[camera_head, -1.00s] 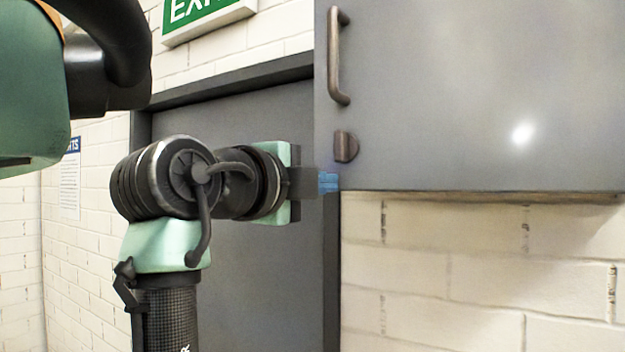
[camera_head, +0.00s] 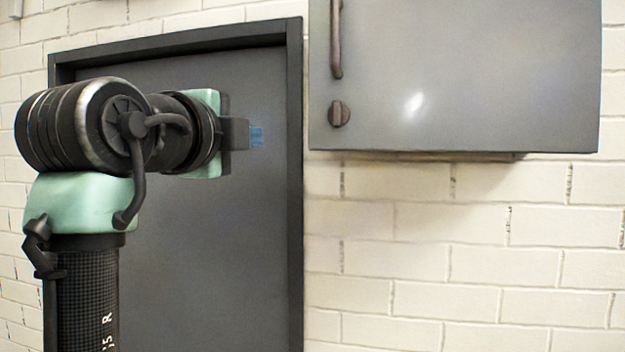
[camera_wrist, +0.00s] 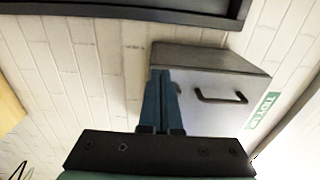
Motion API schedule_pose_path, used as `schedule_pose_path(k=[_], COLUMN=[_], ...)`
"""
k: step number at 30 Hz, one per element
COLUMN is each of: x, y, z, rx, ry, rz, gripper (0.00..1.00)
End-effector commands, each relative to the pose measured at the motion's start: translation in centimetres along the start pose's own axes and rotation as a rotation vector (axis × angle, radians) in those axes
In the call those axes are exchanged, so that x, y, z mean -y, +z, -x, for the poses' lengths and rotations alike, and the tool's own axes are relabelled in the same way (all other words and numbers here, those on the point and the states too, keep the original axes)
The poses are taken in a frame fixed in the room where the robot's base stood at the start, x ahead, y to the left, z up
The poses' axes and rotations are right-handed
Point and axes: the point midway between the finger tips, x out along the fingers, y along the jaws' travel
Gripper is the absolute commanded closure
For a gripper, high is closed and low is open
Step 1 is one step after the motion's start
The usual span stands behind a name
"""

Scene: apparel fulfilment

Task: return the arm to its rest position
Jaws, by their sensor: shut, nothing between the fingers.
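My gripper (camera_head: 257,137) has blue fingers and is at the left of the middle in the head view. It points to the right in front of a dark grey door (camera_head: 215,260). In the wrist view my gripper's blue fingers (camera_wrist: 160,95) are together with nothing between them. They stand apart from a grey wall cabinet (camera_head: 460,80), which is to their right in the head view. My arm is bent, with the forearm upright at the left.
The cabinet is shut, with a vertical bar handle (camera_head: 336,40) and a dark knob (camera_head: 339,113) below it. It also shows in the wrist view (camera_wrist: 215,60). White brick wall (camera_head: 430,250) lies below and around it. The space below the cabinet is clear.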

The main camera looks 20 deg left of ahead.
Motion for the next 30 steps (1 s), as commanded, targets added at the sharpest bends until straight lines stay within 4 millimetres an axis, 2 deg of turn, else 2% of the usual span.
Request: schedule_pose_path(k=[5, 7, 11, 14, 17, 21, 25, 27, 30], x=[0.0, -0.7, -2.6, -4.3, -5.7, -7.3, -8.3, -8.7, -8.8], y=[0.0, -1.0, -5.5, -10.2, -14.7, -19.9, -23.1, -24.1, -24.8], z=[0.0, -0.2, -0.2, 0.9, 3.2, 8.2, 13.2, 15.5, 17.8], rx=[-0.001, -0.010, -0.055, -0.126, -0.224, -0.403, -0.577, -0.655, -0.736], ry=[0.001, -0.016, -0.112, -0.214, -0.308, -0.409, -0.461, -0.472, -0.480], rz=[0.000, 0.036, 0.236, 0.466, 0.711, 1.047, 1.305, 1.408, 1.505], gripper=[1.00, 1.00, 1.00, 1.00, 1.00, 1.00, 1.00, 1.00, 1.00])
